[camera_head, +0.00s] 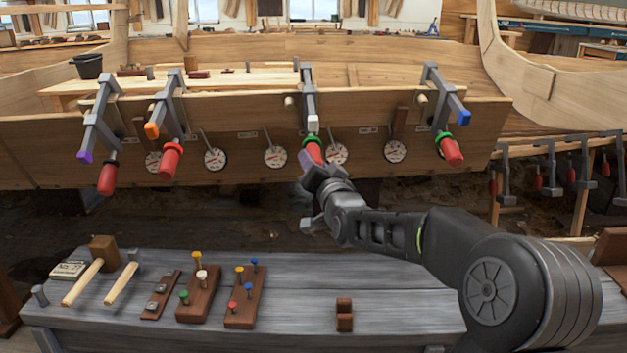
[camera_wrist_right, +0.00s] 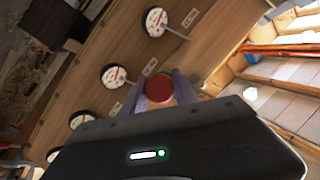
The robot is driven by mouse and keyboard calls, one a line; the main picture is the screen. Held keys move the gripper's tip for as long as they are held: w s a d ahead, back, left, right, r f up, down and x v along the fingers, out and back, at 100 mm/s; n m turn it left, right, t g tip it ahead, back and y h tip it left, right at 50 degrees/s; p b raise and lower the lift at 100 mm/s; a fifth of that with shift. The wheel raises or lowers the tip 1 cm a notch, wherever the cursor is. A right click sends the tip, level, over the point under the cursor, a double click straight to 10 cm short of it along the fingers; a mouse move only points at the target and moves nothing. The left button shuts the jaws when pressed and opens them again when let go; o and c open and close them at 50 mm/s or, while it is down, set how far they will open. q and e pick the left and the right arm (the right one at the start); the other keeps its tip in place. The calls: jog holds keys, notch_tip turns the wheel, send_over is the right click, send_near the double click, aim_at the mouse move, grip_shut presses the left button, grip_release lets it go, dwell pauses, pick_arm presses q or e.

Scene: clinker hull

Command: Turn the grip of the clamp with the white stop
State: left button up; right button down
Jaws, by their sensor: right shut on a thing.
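The clamp with the white stop (camera_head: 312,123) hangs on the hull plank, near the middle of the head view. Its red grip (camera_head: 315,152) points down below a green collar. My right gripper (camera_head: 312,161) reaches up from below and is shut on this grip. In the right wrist view, the round red end of the grip (camera_wrist_right: 159,88) sits between the two fingers of my gripper (camera_wrist_right: 160,90), and the white stop (camera_wrist_right: 250,94) shows to the right. My left gripper is not in view.
Clamps with purple (camera_head: 85,156), orange (camera_head: 152,130) and blue (camera_head: 464,118) stops hang along the same plank. Several round dials (camera_head: 275,157) sit on the plank. A grey bench (camera_head: 400,285) below bears mallets, peg blocks and a small brown block (camera_head: 344,316).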

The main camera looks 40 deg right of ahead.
dwell(0.3)
jog(key=c, duration=1)
grip_release()
jog(key=shift+o, duration=0.2)
jog(key=shift+s, duration=0.15)
jog(key=v, duration=0.7)
jog(key=shift+s, duration=0.25)
